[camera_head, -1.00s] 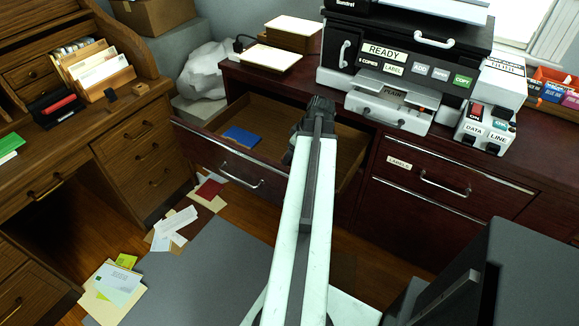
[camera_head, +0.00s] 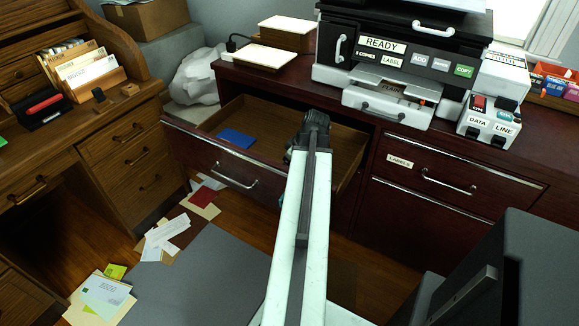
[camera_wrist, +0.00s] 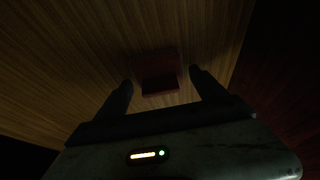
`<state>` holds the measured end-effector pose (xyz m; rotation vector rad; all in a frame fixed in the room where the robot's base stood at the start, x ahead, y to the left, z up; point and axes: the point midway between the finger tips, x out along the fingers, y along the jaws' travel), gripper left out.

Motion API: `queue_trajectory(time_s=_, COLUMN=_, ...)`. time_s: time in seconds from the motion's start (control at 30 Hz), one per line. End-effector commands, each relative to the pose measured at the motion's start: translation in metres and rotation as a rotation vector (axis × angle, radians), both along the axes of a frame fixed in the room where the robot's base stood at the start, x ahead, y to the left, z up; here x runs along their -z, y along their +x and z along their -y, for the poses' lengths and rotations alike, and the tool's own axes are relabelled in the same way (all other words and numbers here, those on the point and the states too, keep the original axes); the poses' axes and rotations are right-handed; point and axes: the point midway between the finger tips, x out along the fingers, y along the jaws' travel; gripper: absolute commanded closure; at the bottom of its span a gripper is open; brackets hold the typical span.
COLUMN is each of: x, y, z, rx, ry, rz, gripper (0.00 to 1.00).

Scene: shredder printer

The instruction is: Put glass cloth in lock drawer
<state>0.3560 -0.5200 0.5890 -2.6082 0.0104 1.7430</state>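A flat blue piece (camera_head: 236,138), perhaps the glass cloth, lies on the drawer floor at the left. My gripper (camera_wrist: 160,77) is over the right part of the open drawer; its wrist end also shows in the head view. In the wrist view its two fingers are apart, pointing at a wooden surface. A small dark red block-like thing (camera_wrist: 158,85) lies between and beyond the fingertips. I cannot tell if they touch it. My arm hides part of the drawer. No lock shows clearly.
A printer (camera_head: 400,75) and a switch box (camera_head: 490,122) stand on the cabinet top. A closed drawer marked LABELS (camera_head: 452,182) is to the right. A roll-top desk (camera_head: 120,140) stands left. Papers (camera_head: 165,235) lie on the floor. A dark box-like thing (camera_head: 490,280) is front right.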

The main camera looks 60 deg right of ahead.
Motion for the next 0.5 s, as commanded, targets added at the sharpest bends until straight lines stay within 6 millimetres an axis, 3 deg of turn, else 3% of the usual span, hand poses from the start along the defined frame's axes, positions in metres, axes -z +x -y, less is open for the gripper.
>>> queue_trajectory(time_s=0.33, x=-0.002, y=0.000, z=0.000, rx=-0.001, ry=0.000, rz=0.000, gripper=0.16)
queue_trajectory(time_s=0.5, x=-0.018, y=-0.003, z=-0.001, rx=0.000, ry=0.000, rz=0.000, gripper=0.16)
